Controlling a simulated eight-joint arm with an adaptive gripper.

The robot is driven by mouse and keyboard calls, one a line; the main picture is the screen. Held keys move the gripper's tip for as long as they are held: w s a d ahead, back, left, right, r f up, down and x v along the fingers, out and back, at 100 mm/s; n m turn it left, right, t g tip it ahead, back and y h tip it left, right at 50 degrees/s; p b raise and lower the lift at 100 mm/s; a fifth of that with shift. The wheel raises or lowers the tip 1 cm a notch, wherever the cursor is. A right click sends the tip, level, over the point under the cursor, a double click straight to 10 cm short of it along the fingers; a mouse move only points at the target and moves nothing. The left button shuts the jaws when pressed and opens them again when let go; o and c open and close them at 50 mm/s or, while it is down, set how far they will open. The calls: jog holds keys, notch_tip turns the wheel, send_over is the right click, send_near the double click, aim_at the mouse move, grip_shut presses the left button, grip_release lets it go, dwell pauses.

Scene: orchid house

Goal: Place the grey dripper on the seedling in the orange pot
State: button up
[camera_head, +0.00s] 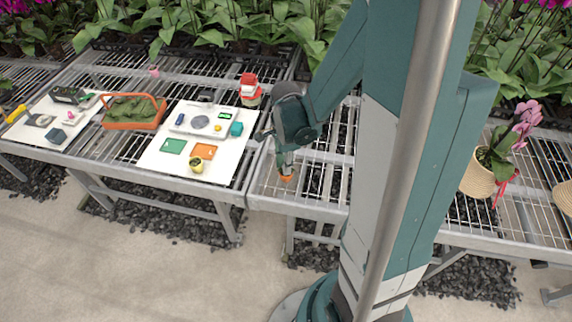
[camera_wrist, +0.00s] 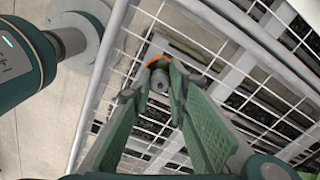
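The orange pot (camera_head: 287,178) stands on the wire bench, directly below my gripper (camera_head: 281,158) in the head view. In the wrist view, its orange rim (camera_wrist: 156,62) shows just beyond the fingertips. My gripper (camera_wrist: 160,82) has its two green fingers drawn in on a small grey thing, which looks like the grey dripper (camera_wrist: 159,78). The dripper lies in line with the pot in the wrist view. Whether it touches the pot or seedling is hidden. I cannot make out the seedling. The dripper cannot be made out in the head view.
To the left, a white board (camera_head: 152,158) holds a tray, green and orange cards and a yellow pot (camera_head: 196,164). An orange basket (camera_head: 133,124) stands farther left. A pink orchid in a woven pot (camera_head: 477,178) stands right. Bare wire mesh surrounds the orange pot.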

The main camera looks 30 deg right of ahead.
jog(key=o, duration=0.3)
jog(key=shift+r, duration=0.2)
jog(key=shift+r+p, duration=1.55)
jog(key=shift+r, duration=4.45)
jog(key=shift+a+r, duration=0.1)
jog(key=shift+s+a+r+n+t, duration=1.3)
jog(key=shift+a+r+n, duration=1.1)
jog(key=shift+n, duration=1.2)
jog(key=shift+s+a+r+n+t, duration=1.1)
jog(key=shift+s+a+r+n, duration=0.6)
jog(key=shift+r+n, duration=1.6)
jog(key=shift+s+a+r+n+t, duration=1.15)
jog(key=shift+a+r+n, duration=1.2)
jog(key=shift+n, duration=1.55)
